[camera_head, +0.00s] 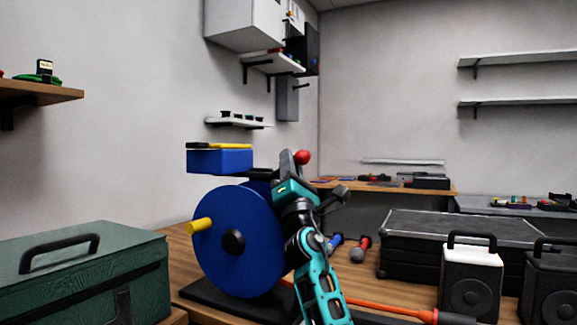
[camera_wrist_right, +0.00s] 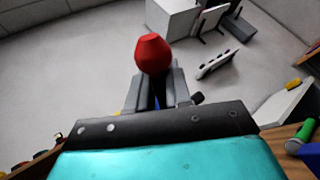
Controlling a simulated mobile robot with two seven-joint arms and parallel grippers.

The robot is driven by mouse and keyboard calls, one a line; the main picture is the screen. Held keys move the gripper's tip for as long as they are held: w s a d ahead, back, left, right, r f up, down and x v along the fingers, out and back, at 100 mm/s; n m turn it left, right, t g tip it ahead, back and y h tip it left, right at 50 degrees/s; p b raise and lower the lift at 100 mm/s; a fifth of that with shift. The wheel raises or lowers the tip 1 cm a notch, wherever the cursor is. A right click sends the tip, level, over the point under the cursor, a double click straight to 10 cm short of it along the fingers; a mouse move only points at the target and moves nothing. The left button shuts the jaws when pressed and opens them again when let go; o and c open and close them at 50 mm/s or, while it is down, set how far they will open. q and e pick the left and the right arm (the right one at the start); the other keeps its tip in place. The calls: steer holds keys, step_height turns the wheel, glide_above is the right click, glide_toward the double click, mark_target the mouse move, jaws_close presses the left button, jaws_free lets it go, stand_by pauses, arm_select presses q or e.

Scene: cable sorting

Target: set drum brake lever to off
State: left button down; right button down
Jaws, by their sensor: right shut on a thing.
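The blue cable drum (camera_head: 236,240) stands on a dark base on the wooden bench, with a yellow crank handle (camera_head: 201,225) on its face. A red knob (camera_head: 303,157), which looks like the brake lever's end, shows at the tip of my right gripper (camera_head: 292,164). In the right wrist view the red knob (camera_wrist_right: 153,53) sticks up between the fingers of my right gripper (camera_wrist_right: 157,88), which are shut on the lever just below it. The lever's shaft and pivot are mostly hidden. My left gripper is not in view.
A green toolbox (camera_head: 80,275) stands at the left front. A blue box (camera_head: 219,161) shows behind the drum.

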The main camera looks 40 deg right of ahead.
steer(key=shift+s+d+r+h, duration=0.15)
steer(key=shift+s+r+h, duration=0.05)
steer(key=shift+h, duration=0.1)
steer(key=c, duration=1.3)
jaws_free()
steer(key=shift+o, duration=1.2)
steer(key=shift+s+r, duration=0.1)
steer(key=shift+s, duration=0.1)
steer(key=shift+w, duration=0.15)
steer(key=shift+a+f, duration=0.2)
steer(key=shift+f, duration=0.35)
steer(key=v, duration=1.2)
steer(key=shift+s+r, duration=0.15)
steer(key=shift+s, duration=0.2)
